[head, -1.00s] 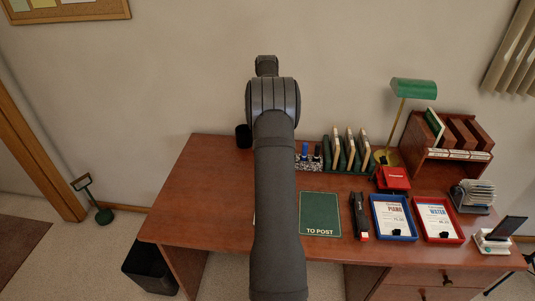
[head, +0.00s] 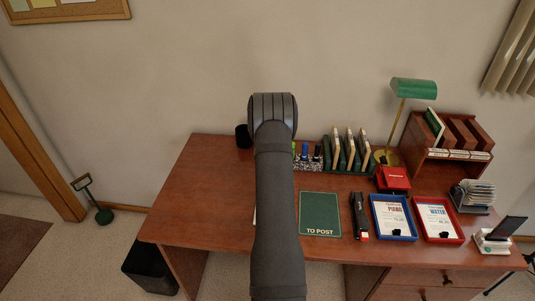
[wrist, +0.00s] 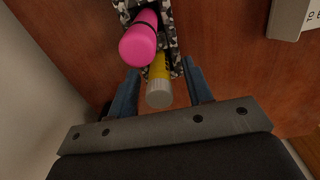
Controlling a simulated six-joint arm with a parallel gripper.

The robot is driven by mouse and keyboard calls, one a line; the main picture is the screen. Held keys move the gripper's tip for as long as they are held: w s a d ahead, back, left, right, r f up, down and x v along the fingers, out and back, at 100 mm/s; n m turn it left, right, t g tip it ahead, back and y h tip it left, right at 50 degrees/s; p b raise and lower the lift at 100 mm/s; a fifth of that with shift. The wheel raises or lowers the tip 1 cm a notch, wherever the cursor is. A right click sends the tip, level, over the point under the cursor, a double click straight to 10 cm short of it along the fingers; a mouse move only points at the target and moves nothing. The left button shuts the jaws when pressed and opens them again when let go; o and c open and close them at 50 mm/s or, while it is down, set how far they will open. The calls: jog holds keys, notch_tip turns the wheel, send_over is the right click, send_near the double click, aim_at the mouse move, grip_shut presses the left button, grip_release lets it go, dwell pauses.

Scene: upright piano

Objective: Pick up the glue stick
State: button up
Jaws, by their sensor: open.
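A yellow stick with a ribbed pale grey end (wrist: 159,92), which looks like the glue stick, stands in a black-and-white speckled holder (wrist: 174,20) in the wrist view. My gripper (wrist: 160,68) is open, with one blue-grey finger on each side of the yellow stick. Gaps show between the fingers and the stick. A thick pink stick (wrist: 140,42) stands beside it, close to the left finger. In the head view my arm hides the gripper and part of the speckled holder (head: 307,165).
Blue and dark items stand in the holder's right part. A green rack (head: 345,153), a green "TO POST" mat (head: 320,214), a black stapler-like object (head: 359,215) and two trays lie to the right. The desk's left side (head: 190,200) is largely clear.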

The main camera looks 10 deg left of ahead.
grip_shut()
notch_tip(320, 180, up, 10)
jog(key=shift+f, duration=0.1)
dwell(0.6)
